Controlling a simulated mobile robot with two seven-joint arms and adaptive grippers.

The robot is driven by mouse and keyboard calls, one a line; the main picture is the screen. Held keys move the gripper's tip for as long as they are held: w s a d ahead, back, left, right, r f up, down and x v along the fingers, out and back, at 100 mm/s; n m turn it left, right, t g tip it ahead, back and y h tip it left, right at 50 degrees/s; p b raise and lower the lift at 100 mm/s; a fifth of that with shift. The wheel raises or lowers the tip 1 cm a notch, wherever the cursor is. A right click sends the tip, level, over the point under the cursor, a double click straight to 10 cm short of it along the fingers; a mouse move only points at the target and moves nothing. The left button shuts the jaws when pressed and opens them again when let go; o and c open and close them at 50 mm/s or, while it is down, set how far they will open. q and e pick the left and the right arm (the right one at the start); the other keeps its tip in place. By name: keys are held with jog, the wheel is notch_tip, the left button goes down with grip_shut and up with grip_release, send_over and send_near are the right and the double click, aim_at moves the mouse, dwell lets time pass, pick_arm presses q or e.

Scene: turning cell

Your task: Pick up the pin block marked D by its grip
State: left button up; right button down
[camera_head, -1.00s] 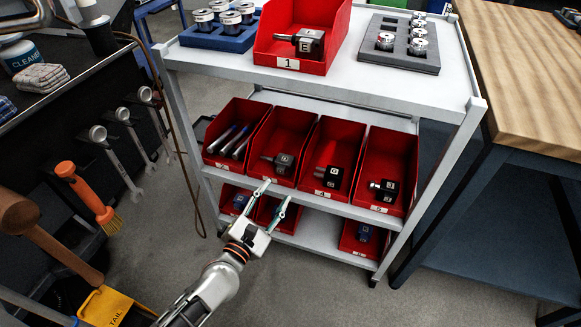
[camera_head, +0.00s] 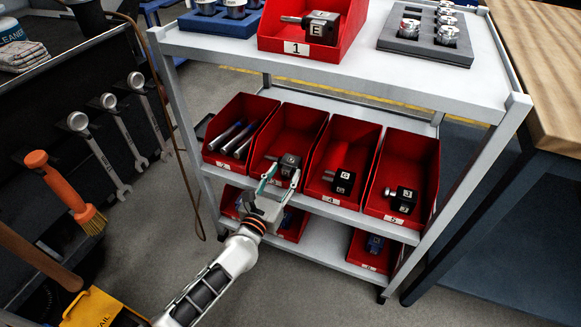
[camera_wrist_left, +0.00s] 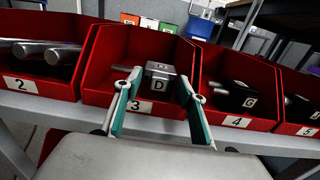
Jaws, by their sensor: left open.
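The pin block marked D (camera_wrist_left: 161,76) is a dark grey block with a white D label. It lies in the red bin numbered 3 (camera_wrist_left: 97,98) on the cart's middle shelf; the block also shows in the head view (camera_head: 289,163). My left gripper (camera_head: 279,178) is open at the front of bin 3. In the left wrist view its two green-lined fingers (camera_wrist_left: 161,100) stand to either side of the block's front. I cannot tell whether they touch it. The block's grip is partly hidden. My right gripper is not in view.
Bin 2 with rods (camera_head: 233,140) is on the left; bin 4 with block G (camera_head: 343,181) and bin 5 with block J (camera_head: 402,199) are on the right. The cart's top shelf (camera_head: 350,75) is above. Wrenches (camera_head: 111,146) hang at left.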

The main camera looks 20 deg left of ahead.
pick_arm(q)
jog(key=shift+w+r, duration=0.1)
jog(key=shift+w, duration=0.15)
grip_shut()
jog(key=shift+w+r, duration=0.1)
jog(key=shift+r, duration=0.15)
